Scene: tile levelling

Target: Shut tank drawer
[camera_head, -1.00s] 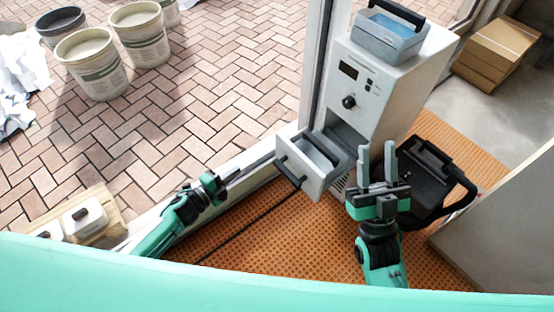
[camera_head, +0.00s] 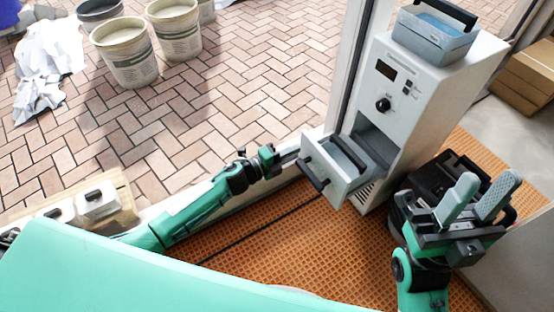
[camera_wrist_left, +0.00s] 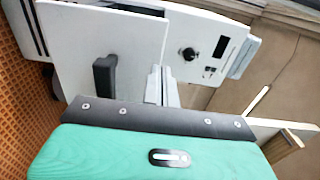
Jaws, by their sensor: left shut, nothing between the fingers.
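The tank drawer (camera_head: 338,188) is a pale box standing out from the white machine (camera_head: 425,100). Its dark handle (camera_head: 314,174) is on the front face. In the left wrist view the drawer front (camera_wrist_left: 135,55) fills the upper left, with the black handle (camera_wrist_left: 105,76) upright. My left gripper (camera_head: 296,153) is shut and empty, its fingertips close to the drawer's front left edge; I cannot tell whether they touch. The fingertips also show in the left wrist view (camera_wrist_left: 161,88), right of the handle. My right gripper (camera_head: 480,198) is open and empty, right of the drawer.
A blue-grey tank (camera_head: 432,35) with a black handle sits on top of the machine. A black case (camera_head: 455,172) stands behind my right gripper. A dark cord crosses the orange mat (camera_head: 270,235). Buckets (camera_head: 125,55) stand far left, and cardboard boxes (camera_head: 525,75) at right.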

